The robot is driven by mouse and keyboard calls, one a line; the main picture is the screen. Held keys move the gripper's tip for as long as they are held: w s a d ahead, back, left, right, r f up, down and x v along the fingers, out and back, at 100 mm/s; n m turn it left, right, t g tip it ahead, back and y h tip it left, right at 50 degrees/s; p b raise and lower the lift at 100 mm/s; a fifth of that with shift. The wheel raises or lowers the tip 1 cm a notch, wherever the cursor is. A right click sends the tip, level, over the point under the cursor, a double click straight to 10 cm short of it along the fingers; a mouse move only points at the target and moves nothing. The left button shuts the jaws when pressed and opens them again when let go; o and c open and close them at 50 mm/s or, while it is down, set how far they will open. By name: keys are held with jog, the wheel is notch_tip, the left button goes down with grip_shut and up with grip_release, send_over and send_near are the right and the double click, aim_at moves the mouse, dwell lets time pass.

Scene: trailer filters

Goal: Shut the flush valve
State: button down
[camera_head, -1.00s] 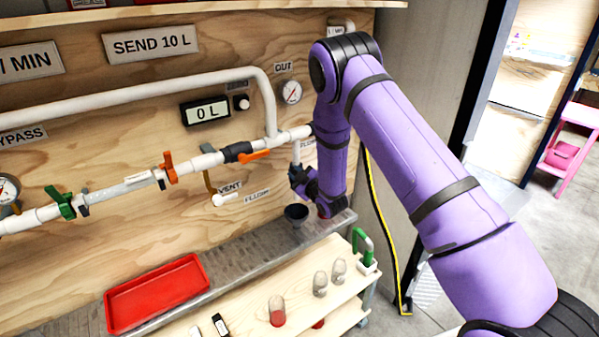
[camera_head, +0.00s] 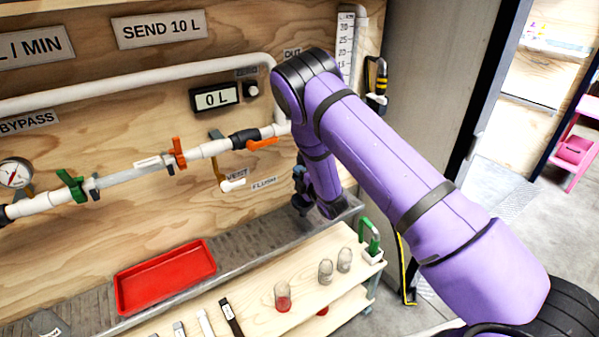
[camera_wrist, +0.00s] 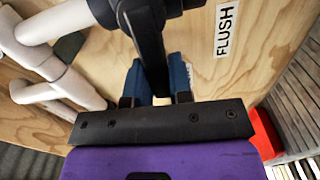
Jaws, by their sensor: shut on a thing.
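In the wrist view, the flush valve's black handle (camera_wrist: 150,40) runs down from a black valve body on white pipe. The FLUSH label (camera_wrist: 227,31) is on the plywood to its right. My gripper (camera_wrist: 160,80) has its blue fingers on either side of the handle and is shut on it. In the head view, my gripper (camera_head: 302,190) is low at the right end of the pipework, above the grey ledge. There, my purple arm hides the flush valve and its handle.
The main pipe carries a green valve handle (camera_head: 71,186) and two orange ones (camera_head: 179,152). A red tray (camera_head: 165,277) lies on the grey ledge. A wooden cart (camera_head: 255,318) with several small jars stands in front, with a green-handled item (camera_head: 371,236) at its far corner.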

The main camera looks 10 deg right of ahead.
jog(key=shift+f+n, duration=0.35)
jog(key=shift+n, duration=0.15)
jog(key=c, duration=1)
grip_release()
jog(key=shift+s, duration=0.1)
jog(key=v, duration=1)
jog(key=shift+s+d+r, duration=0.1)
jog(key=shift+s+d, duration=0.1)
jog(key=shift+s, duration=0.1)
